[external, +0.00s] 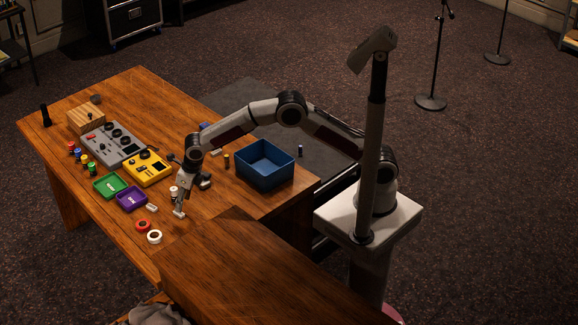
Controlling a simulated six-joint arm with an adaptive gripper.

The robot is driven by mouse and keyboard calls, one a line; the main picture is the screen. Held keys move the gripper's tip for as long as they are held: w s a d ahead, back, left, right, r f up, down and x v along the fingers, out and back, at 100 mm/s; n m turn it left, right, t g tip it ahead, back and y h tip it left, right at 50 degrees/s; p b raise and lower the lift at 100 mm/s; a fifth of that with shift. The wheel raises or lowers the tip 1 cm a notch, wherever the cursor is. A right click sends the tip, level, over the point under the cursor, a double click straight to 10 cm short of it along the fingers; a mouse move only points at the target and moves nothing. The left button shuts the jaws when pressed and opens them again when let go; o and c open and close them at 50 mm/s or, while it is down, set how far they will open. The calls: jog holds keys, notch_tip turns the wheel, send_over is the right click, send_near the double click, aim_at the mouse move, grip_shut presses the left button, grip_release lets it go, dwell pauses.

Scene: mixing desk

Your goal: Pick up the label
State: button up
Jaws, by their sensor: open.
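A small pale tag (152,208), which looks like a label, lies on the wooden desk just right of the purple tray (131,199). Its print is too small to read. The purple tray and the green tray (109,186) each bear white lettering or a label. My gripper (178,213) points down low over the desk, a short way right of the pale tag and apart from it. It is open. Whether anything lies between its fingers is too small to tell.
A red tape roll (143,226) and a white one (154,237) lie near the front edge. A yellow device (148,168), a grey mixer (113,145) and a wooden block (86,118) stand further left. A blue bin (263,166) stands right of my gripper.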

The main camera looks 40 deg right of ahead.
aim_at(179, 214)
jog(key=shift+w+f, duration=0.15)
jog(key=shift+f, duration=0.4)
jog(key=shift+f, duration=0.1)
jog(key=shift+w+x, duration=0.2)
jog(key=shift+x, duration=1.05)
jog(key=shift+w+x, duration=0.15)
jog(key=shift+x, duration=1.1)
jog(key=c, duration=1.1)
